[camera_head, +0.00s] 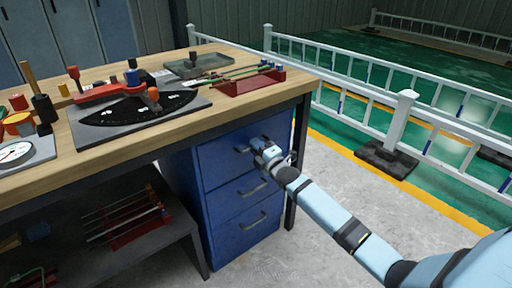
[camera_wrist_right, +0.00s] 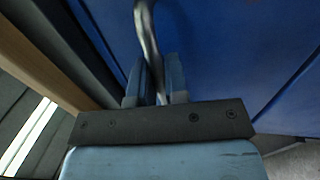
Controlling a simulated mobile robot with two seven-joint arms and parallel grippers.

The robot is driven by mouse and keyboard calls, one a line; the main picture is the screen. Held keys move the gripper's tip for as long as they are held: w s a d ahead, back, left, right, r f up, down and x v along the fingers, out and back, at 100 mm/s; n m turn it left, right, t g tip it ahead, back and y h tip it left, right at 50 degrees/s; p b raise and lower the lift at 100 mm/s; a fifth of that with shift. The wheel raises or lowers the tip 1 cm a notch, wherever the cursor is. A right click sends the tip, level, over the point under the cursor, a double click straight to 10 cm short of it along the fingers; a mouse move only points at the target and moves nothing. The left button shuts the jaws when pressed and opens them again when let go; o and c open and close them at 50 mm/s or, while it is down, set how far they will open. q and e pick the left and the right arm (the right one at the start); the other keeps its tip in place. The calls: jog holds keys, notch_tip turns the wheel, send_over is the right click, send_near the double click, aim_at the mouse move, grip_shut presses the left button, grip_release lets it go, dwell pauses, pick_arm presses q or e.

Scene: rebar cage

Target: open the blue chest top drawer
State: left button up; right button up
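The blue chest (camera_head: 237,205) stands under the right end of the workbench, with several drawers, each with a dark bar handle. Its top drawer (camera_head: 218,168) looks flush with the fronts below. My right gripper (camera_head: 264,150) is at the top drawer's handle (camera_head: 242,150), partly covering it. In the right wrist view, the grey handle (camera_wrist_right: 147,30) runs down between the two blue-grey fingers of the gripper (camera_wrist_right: 157,85). The fingers sit close on both sides of it, and the blue drawer front (camera_wrist_right: 230,50) lies behind. My left gripper is not in view.
The wooden workbench (camera_head: 130,140) overhangs the chest and carries tools and a red rack (camera_head: 250,83). A dark bench leg (camera_head: 299,160) stands just right of the chest. Grey floor (camera_head: 325,185) in front is clear. A white railing (camera_head: 400,120) runs behind on the right.

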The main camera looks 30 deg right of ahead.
grip_shut()
pick_arm(q)
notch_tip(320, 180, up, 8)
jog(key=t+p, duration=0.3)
jog(key=p, duration=0.4)
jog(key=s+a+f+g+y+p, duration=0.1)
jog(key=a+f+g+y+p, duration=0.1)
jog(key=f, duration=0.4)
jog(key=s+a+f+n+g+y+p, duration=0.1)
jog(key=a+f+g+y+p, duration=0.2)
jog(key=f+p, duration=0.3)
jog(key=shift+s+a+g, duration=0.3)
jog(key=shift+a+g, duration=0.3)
pick_arm(e)
jog(key=r+v, duration=0.2)
jog(key=v, duration=1.2)
jog(key=s+r+v, duration=0.1)
jog(key=r+v, duration=0.2)
jog(key=v, duration=1.1)
jog(key=shift+s+r, duration=0.25)
jog(key=shift+s, duration=0.2)
jog(key=shift+a, duration=0.1)
jog(key=o, duration=0.5)
grip_release()
